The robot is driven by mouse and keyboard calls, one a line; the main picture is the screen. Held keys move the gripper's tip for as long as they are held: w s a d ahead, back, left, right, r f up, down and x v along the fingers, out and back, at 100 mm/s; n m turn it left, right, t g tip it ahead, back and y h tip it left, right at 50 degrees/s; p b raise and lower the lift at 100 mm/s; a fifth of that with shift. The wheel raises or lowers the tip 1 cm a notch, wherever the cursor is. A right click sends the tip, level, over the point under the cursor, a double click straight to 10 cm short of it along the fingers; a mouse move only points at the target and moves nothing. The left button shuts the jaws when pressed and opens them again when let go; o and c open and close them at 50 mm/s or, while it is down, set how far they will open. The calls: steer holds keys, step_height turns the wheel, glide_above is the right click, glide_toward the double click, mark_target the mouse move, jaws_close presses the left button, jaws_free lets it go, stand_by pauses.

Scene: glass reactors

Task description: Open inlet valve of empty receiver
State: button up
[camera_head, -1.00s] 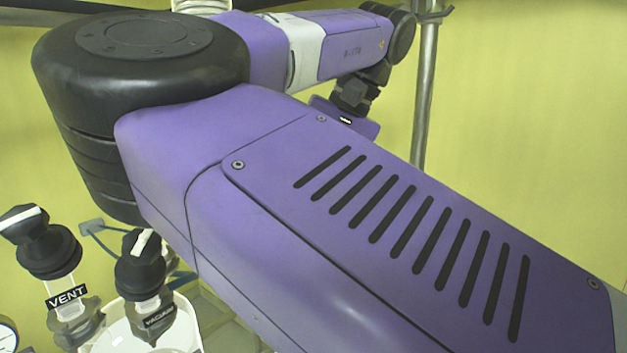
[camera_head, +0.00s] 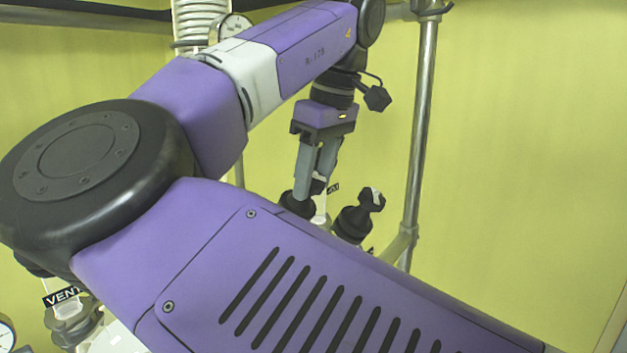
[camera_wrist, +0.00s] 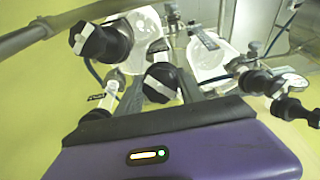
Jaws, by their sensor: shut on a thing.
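My gripper (camera_head: 312,186) points down at the back in the head view, its grey fingers closed around a black valve knob (camera_head: 297,207). In the wrist view my gripper (camera_wrist: 160,92) has one finger on each side of this knob (camera_wrist: 161,78). A white stripe runs nearly across the picture on its top, slightly tilted. White-looking glass vessels (camera_wrist: 208,64) stand beyond it. I cannot tell which vessel is empty. A label (camera_head: 333,188) beside the held valve is mostly hidden by my gripper.
Another black knob (camera_head: 360,214) stands just right of my gripper, near a vertical metal pole (camera_head: 421,130). The wrist view shows more black knobs at left (camera_wrist: 102,42) and right (camera_wrist: 256,82). A VENT valve label (camera_head: 61,297) is at lower left.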

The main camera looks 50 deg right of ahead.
steer(key=shift+n+h+b, duration=0.35)
steer(key=shift+n+h, duration=0.05)
steer(key=shift+n, duration=1.2)
steer(key=o, duration=1.4)
